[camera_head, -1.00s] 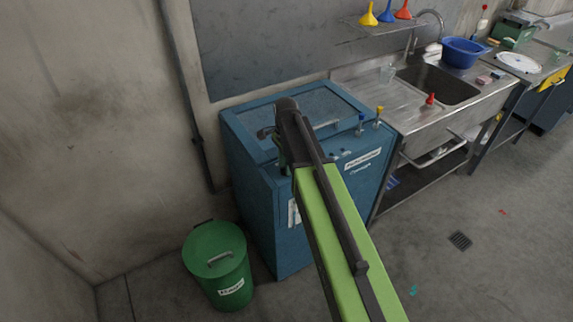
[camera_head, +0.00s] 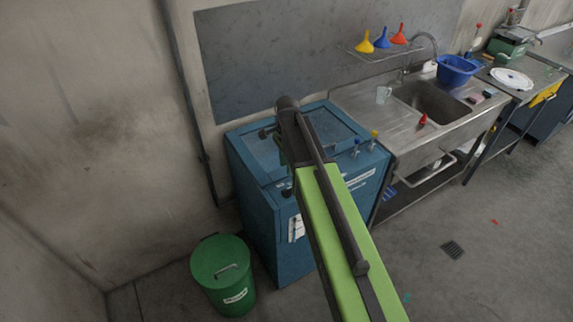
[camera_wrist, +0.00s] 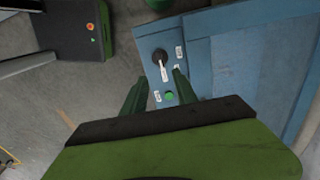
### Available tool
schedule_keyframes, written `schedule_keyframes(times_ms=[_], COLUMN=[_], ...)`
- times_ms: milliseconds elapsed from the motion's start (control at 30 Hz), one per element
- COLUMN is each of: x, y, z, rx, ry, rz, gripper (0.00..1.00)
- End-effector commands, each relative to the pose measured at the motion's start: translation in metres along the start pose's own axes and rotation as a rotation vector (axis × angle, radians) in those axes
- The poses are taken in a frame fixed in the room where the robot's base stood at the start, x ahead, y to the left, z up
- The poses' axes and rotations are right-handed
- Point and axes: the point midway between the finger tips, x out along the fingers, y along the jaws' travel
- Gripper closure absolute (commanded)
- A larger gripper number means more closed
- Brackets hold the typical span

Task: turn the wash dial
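The wash dial (camera_wrist: 161,56) is a round black knob with a white pointer, on a blue panel of the washer (camera_wrist: 205,50) in the wrist view. The pointer runs towards the bottom of the picture. A green button (camera_wrist: 169,95) sits below the dial, with small white labels around. My gripper (camera_wrist: 159,76) is open, its two dark green fingers apart, with the dial just beyond the gap between their tips. I see no contact. In the head view the washer (camera_head: 258,215) stands against the wall, and my arm hides the dial and most of the gripper.
A green lidded bin (camera_head: 222,272) stands left of the washer. A steel sink bench (camera_head: 400,125) adjoins on the right, under a shelf of funnels (camera_head: 382,42). The floor at right is open.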

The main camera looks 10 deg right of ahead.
Motion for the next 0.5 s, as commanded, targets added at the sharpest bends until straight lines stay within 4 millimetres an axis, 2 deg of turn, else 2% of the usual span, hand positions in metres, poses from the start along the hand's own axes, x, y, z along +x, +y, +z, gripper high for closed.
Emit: schedule_keyframes(times_ms=[33,167,500], x=[-0.024,-0.043,-0.044], y=[0.0,0.0,0.0], z=[0.0,0.0,0.0], rx=[0.0,0.0,0.0], ry=[0.0,0.0,0.0], rz=[0.0,0.0,0.0], gripper=[0.65,0.65,0.65])
